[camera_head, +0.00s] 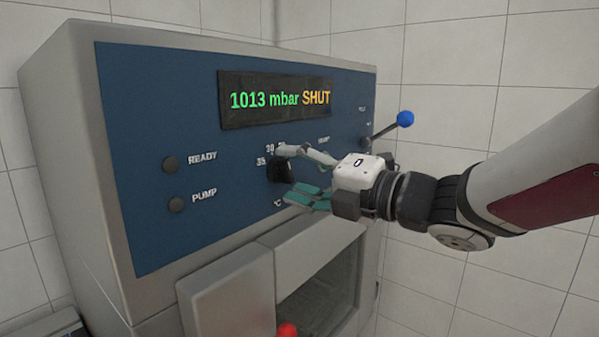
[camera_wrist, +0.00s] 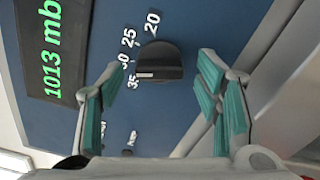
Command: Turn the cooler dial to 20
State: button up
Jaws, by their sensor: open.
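The cooler dial (camera_head: 280,171) is a black knob on the blue panel, partly hidden by my gripper in the head view. In the wrist view the dial (camera_wrist: 160,62) shows clearly, with a white mark on its left side pointing toward the 35 label. The labels 20, 25, 30 and 35 run around it, with 20 (camera_wrist: 153,24) at the top of the picture. My gripper (camera_head: 298,174) is open in front of the panel, one finger above and one below the dial. In the wrist view its teal-padded fingers (camera_wrist: 161,75) stand on either side of the dial, apart from it.
A display (camera_head: 275,99) above reads "1013 mbar SHUT". A blue-tipped lever (camera_head: 404,119) sticks out right of my gripper. Below are a grey door (camera_head: 228,295), a red knob (camera_head: 287,330) and a chamber opening. READY (camera_head: 170,163) and PUMP (camera_head: 176,204) indicators are at the left.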

jog(key=shift+w+a, duration=0.3)
jog(key=shift+a, duration=0.1)
jog(key=c, duration=1.2)
jog(key=shift+o, duration=0.2)
